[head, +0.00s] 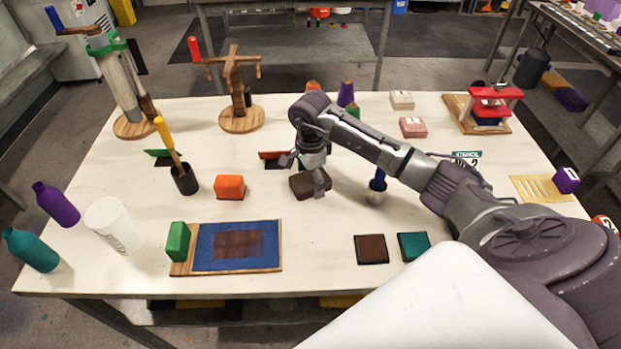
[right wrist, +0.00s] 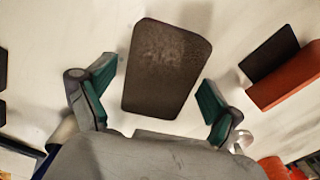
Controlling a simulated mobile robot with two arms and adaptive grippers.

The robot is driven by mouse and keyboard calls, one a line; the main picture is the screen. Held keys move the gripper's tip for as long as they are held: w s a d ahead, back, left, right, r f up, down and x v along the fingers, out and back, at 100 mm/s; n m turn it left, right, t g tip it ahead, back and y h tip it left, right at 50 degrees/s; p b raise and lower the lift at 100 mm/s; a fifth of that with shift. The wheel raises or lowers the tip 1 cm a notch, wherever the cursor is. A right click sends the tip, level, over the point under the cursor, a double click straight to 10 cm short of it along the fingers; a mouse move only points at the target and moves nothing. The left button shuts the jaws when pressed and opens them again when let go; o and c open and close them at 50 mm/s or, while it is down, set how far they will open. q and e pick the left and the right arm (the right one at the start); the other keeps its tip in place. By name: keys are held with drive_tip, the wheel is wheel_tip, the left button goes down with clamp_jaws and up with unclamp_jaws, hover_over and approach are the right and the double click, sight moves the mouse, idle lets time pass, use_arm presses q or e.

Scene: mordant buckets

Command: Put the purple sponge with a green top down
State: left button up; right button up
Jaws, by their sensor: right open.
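My right gripper (head: 306,172) is open over the middle of the table. Below it is a block with a dark brown top (head: 302,188), partly hidden by the gripper in the head view. In the right wrist view this brown block (right wrist: 166,70) lies between and beyond the open fingers, with clear gaps on both sides. I cannot make out a purple sponge with a green top. A purple block (head: 566,180) with a white mark stands at the table's right end. A green block (head: 178,241) stands at the front left. My left gripper is not in view.
An orange block (head: 229,187) and a dark cup (head: 184,180) are left of the gripper. A blue mat on a wooden board (head: 275,262) lies at front left. Brown (head: 371,249) and teal (head: 413,246) pads lie at front right. The front middle is clear.

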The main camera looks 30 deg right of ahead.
sight(311, 179)
drive_tip(key=shift+r+b, duration=0.35)
drive_tip(key=shift+r, duration=0.1)
wheel_tip(311, 179, up, 11)
drive_tip(key=b, duration=0.3)
drive_tip(key=shift+r, duration=0.15)
